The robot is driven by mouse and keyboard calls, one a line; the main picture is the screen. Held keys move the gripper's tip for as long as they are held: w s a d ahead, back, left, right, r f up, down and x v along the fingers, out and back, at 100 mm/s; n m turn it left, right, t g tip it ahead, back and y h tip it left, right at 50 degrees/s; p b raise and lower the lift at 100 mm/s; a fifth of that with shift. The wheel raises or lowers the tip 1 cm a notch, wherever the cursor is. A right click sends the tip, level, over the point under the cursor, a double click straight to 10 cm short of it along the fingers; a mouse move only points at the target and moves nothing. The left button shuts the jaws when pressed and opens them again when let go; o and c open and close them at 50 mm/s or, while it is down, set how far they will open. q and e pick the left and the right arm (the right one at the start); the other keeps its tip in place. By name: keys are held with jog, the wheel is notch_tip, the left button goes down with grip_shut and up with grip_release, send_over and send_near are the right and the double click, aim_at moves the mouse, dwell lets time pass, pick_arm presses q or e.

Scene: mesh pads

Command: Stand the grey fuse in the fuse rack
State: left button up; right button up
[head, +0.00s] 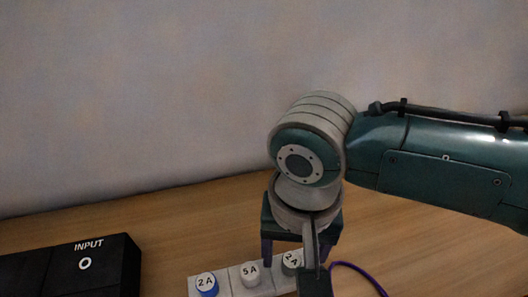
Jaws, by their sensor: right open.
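A pale fuse rack (230,279) is at the bottom edge, cut off below. A blue-sided fuse (207,286) with a white top marked 2A and a whitish fuse (250,272) marked 5A stand in it. A greyish fuse (291,261) with a tilted, partly hidden mark shows between the fingers of my right gripper (290,266); it looks like the grey fuse. The right gripper points down over the rack's right part, open around this fuse. Whether the fuse is seated is hidden. My left gripper is out of view.
A black box (110,262) marked INPUT stands at the lower left. A purple cable (362,272) curves on the wooden table (190,220) right of the gripper. A plain wall (150,90) rises behind. Bare table lies between box and rack.

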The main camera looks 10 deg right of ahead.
aim_at(291, 261)
notch_tip(291, 261, up, 10)
jog(key=p, duration=0.3)
dwell(0.5)
